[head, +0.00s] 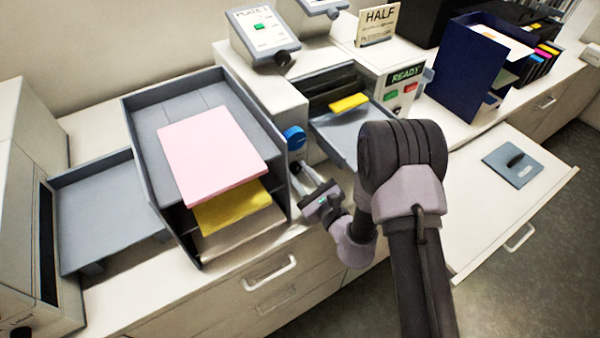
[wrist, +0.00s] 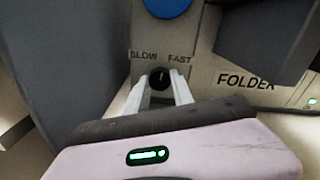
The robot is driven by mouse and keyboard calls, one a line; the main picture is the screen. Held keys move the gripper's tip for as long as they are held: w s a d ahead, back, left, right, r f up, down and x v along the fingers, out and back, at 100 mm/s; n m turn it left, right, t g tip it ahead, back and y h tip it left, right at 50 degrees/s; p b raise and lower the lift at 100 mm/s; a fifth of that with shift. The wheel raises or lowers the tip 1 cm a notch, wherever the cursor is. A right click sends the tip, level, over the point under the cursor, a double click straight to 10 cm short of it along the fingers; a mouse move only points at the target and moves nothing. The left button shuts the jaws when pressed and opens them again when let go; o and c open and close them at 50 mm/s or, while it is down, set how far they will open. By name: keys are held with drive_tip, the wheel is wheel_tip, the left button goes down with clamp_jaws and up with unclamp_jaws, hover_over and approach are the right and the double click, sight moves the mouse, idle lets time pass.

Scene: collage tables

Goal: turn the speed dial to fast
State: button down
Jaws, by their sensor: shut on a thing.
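The speed dial (wrist: 160,76) is a small black round knob on the folder's pale front panel. It sits below and between the printed words SLOW on the left and FAST on the right. A light mark on it seems to point roughly upward, between the two words. My gripper (wrist: 159,85) is shut on the dial, with one pale finger on each side. In the head view my gripper (head: 312,178) reaches the folder's front (head: 307,150) beside the shelf stack, and the dial cannot be made out there.
A blue round knob (head: 295,138) sits just above the dial. The grey tray stack (head: 285,190) with pink and yellow paper stands close on the left. A grey feed tray (head: 345,125) with a yellow piece is on the right. An open drawer (head: 470,220) lies right of my arm.

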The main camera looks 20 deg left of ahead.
drive_tip(key=m, duration=0.4)
drive_tip(key=shift+p, duration=0.3)
drive_tip(key=shift+m+p, duration=0.3)
drive_tip(key=shift+m, duration=1.2)
drive_tip(key=c, duration=1.1)
unclamp_jaws()
